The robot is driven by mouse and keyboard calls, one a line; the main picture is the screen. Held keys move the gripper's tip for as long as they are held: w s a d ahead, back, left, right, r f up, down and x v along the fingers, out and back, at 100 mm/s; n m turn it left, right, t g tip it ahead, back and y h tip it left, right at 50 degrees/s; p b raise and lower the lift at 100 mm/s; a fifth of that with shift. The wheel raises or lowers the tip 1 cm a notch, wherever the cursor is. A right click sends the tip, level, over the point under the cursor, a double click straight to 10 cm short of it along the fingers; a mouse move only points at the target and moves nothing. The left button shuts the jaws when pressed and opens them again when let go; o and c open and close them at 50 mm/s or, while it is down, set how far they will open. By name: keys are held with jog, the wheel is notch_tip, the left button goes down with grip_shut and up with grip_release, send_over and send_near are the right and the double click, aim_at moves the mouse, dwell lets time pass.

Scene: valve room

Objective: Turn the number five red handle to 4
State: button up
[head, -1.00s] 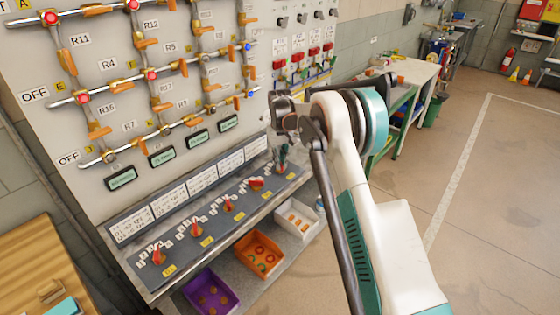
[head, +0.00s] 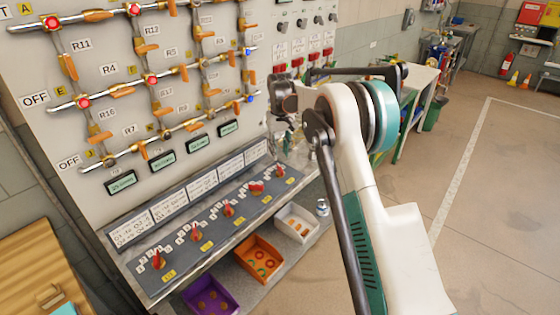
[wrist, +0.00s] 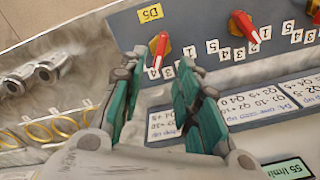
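The number five red handle (wrist: 159,46) is beside the yellow D5 label (wrist: 150,13) in the wrist view. Its narrow end points down toward small white number tags; I cannot read which tag it points at. In the head view it is the far right red handle (head: 280,171) in the row on the sloped panel. My gripper (wrist: 160,66) is open, with dark green fingers spread apart and nothing between them. The handle shows beyond the gap between the fingertips, apart from them.
A neighbouring red handle (wrist: 238,24) stands right of D5 in the wrist view. Pipes with orange levers cover the upright board (head: 110,125). Orange (head: 257,259), purple (head: 210,299) and white bins (head: 297,222) sit on the shelf below. Open floor lies right.

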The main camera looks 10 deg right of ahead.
jog(key=shift+r, duration=2.5)
